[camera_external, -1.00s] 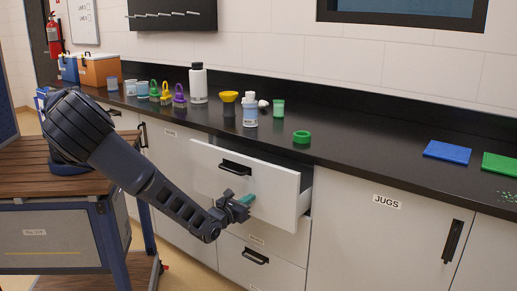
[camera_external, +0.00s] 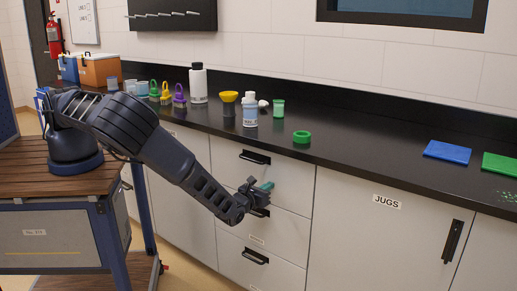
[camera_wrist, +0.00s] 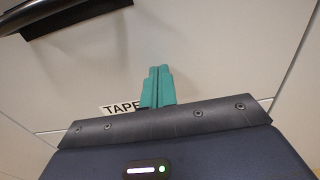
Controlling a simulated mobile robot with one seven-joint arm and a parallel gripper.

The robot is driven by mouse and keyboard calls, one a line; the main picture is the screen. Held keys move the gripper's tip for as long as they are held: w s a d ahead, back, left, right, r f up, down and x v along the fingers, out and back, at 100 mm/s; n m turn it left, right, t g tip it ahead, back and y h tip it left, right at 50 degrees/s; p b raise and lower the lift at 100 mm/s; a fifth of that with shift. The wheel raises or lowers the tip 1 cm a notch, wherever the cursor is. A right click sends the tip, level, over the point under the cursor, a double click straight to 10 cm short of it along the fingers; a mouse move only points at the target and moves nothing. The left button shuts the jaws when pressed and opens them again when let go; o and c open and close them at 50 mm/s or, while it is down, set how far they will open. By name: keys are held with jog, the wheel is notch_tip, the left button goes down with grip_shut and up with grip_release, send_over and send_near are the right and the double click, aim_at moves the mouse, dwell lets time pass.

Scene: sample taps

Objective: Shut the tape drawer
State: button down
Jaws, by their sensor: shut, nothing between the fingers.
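The tape drawer (camera_external: 287,181) is the top one in the stack under the black counter. Its white front looks flush with the cabinet, with a black handle (camera_external: 255,157) near its top. In the wrist view, the drawer front (camera_wrist: 220,60) fills most of the picture, and the TAPE label (camera_wrist: 118,107) is partly hidden by my fingers. My gripper (camera_external: 267,186) is shut and empty, its teal fingers together at the lower part of the drawer front. The fingers also show in the wrist view (camera_wrist: 158,86). I cannot tell whether they touch the front.
Two more drawers lie below, the lowest with a black handle (camera_external: 255,256). The JUGS cabinet (camera_external: 380,235) is to the right. Bottles, cups and a green ring (camera_external: 301,137) stand on the counter (camera_external: 350,150). The wooden-topped cart (camera_external: 100,184) is at left.

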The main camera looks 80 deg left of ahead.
jog(key=shift+w+a+r, duration=0.15)
jog(key=shift+w+a, duration=0.1)
jog(key=v, duration=1.5)
jog(key=s+a+r+n+g+h, duration=0.2)
jog(key=s+a+r+n+g, duration=0.3)
jog(key=r, duration=0.5)
jog(key=s+a+r+n+g+h, duration=0.1)
jog(key=s+a+r+n+g, duration=0.25)
jog(key=r+n, duration=0.5)
jog(key=s+a+r+n+g+h, duration=0.2)
jog(key=s+a+r+n+g, duration=0.25)
jog(key=r, duration=0.65)
jog(key=s+a+r+n+t+h, duration=0.1)
jog(key=s+r+n+t+h, duration=0.3)
jog(key=s+r, duration=1.5)
jog(key=shift+s+a+r+n+t+h, duration=0.35)
jog(key=shift+s+n+h, duration=1.35)
jog(key=shift+n, duration=0.8)
jog(key=shift+w+d, duration=0.1)
jog(key=shift+w, duration=0.15)
